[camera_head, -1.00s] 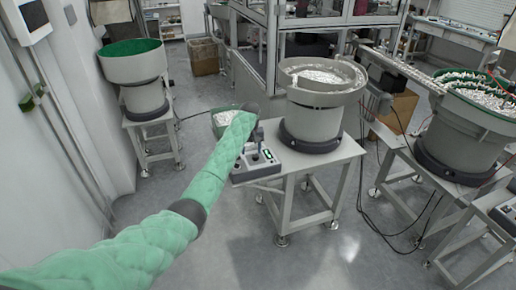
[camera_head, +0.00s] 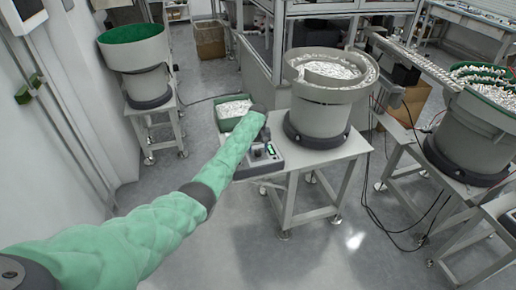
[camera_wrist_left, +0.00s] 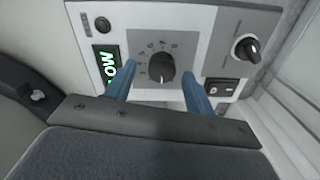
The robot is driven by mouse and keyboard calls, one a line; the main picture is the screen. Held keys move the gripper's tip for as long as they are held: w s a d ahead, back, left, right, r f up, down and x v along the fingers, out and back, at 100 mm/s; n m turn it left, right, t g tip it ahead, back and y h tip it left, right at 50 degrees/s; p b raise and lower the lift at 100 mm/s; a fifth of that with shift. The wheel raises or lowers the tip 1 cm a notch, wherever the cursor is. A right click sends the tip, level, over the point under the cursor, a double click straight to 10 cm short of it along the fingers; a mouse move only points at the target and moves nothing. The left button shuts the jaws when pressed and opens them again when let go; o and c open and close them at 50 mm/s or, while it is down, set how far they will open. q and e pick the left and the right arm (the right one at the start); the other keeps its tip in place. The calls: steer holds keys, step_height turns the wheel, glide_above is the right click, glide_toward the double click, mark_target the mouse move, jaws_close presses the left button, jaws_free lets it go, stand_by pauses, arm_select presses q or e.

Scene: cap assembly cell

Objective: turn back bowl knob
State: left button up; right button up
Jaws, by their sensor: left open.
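In the left wrist view a large black knob (camera_wrist_left: 161,67) sits on a dark dial plate with numbers around it. It is on the light grey control box, which stands on the bowl's table in the head view (camera_head: 262,158). My left gripper (camera_wrist_left: 158,88) is open, with its two blue fingers on either side of the knob. I cannot tell whether they touch it. The gripper's tips are hidden behind my left arm in the head view. The feeder bowl (camera_head: 330,98), filled with small pale parts, stands beside the box. My right gripper is not in view.
The box also carries a smaller knob (camera_wrist_left: 246,49), a rocker switch (camera_wrist_left: 222,87) and a lit green display (camera_wrist_left: 107,65). A green bin (camera_head: 222,112) of pale parts sits behind my arm. Other feeder bowls stand at the left (camera_head: 135,57) and right (camera_head: 466,130).

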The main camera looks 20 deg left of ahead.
arm_select(q)
steer(key=shift+s+f, duration=0.15)
steer(key=shift+f, duration=0.2)
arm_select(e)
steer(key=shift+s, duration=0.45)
arm_select(q)
steer(key=c, duration=1)
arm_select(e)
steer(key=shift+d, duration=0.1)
arm_select(q)
steer(key=shift+m, duration=0.3)
